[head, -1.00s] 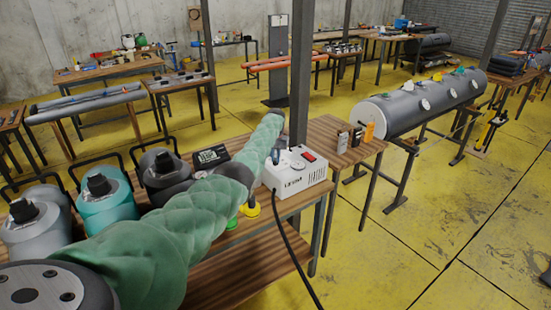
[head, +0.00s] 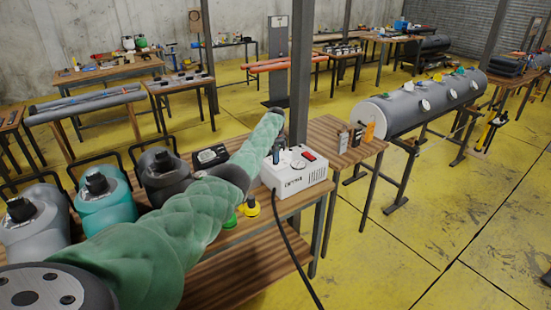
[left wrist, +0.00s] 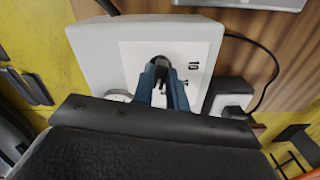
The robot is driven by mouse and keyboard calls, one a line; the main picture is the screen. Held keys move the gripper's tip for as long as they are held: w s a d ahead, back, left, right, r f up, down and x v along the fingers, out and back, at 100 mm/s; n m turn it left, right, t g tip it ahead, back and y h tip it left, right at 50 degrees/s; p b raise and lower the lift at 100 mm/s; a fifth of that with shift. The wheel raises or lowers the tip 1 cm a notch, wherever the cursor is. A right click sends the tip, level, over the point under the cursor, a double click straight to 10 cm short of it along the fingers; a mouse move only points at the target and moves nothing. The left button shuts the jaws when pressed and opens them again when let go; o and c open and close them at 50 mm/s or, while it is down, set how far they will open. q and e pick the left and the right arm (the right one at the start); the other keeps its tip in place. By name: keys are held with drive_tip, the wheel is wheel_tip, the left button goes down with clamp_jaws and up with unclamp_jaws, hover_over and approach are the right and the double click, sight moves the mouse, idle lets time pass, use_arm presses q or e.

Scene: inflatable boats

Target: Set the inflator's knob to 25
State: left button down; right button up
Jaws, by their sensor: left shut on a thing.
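The inflator (head: 303,186) is a white box with a red switch and a round gauge, standing at the right end of the wooden bench. My left gripper (head: 276,157) is over its top left part, small and partly hidden by my arm. In the left wrist view, the blue fingers (left wrist: 162,88) are shut on a dark knob (left wrist: 159,62) on the inflator's white panel (left wrist: 135,58). The mark "10" is printed beside the knob. The knob's pointer and the rest of its scale cannot be made out. My right gripper is not in view.
Several pumps, one of them teal (head: 105,203), stand on the bench left of my arm. A black meter (head: 211,156) lies behind the arm, and a yellow part (head: 251,206) is close to the inflator. A black cable (head: 290,245) hangs off the front.

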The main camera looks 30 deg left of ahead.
use_arm(q)
drive_tip(key=shift+r+m, duration=0.1)
drive_tip(key=shift+m, duration=1.1)
drive_tip(key=shift+m+b, duration=0.3)
drive_tip(key=shift+m, duration=0.1)
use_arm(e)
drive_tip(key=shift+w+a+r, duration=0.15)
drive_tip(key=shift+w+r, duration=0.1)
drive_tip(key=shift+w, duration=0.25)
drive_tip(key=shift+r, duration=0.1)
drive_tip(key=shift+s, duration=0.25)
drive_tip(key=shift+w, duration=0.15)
